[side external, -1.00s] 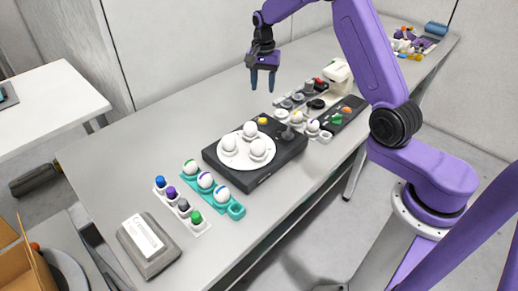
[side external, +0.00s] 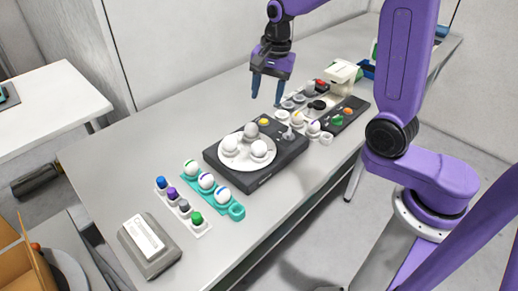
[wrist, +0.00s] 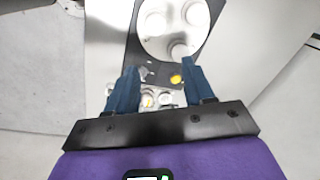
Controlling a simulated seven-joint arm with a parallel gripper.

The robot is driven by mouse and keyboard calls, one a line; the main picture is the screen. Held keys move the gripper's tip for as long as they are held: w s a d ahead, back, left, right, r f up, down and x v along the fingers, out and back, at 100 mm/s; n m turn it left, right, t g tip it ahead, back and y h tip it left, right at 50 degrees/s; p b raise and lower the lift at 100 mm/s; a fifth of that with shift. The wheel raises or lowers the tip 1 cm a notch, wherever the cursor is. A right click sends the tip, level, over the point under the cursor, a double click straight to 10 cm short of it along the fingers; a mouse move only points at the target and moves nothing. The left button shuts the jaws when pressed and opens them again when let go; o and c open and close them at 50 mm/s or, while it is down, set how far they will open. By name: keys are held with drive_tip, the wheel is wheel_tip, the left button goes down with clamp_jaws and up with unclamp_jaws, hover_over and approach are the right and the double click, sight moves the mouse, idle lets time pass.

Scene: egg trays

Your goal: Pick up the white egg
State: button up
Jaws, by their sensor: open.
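Other white eggs with coloured bands stand in a teal tray (side external: 237,211) and in a small white tray (side external: 326,138) behind the box. Which one is meant by the white egg I cannot tell. My gripper (side external: 267,101) is open and empty, pointing down, above the table behind the dark box. In the wrist view, the plate eggs (wrist: 178,50) lie beyond the fingertips, and the eggs of the white tray (wrist: 148,100) show between the fingers.
The dark box (side external: 265,180) carries a yellow knob (side external: 264,122). Capped vials (side external: 183,205) and a grey device (side external: 148,245) stand at the front left. A white machine (side external: 345,73) and a dark panel with coloured buttons (side external: 352,110) are at the right. The table's left side is clear.

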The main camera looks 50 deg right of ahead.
sight(260, 142)
drive_tip(key=f, duration=0.5)
drive_tip(key=a+f, duration=0.1)
drive_tip(key=f, duration=0.5)
drive_tip(key=a+f, duration=0.1)
drive_tip(key=f, duration=0.5)
drive_tip(key=shift+w, duration=0.4)
drive_tip(key=c, duration=0.3)
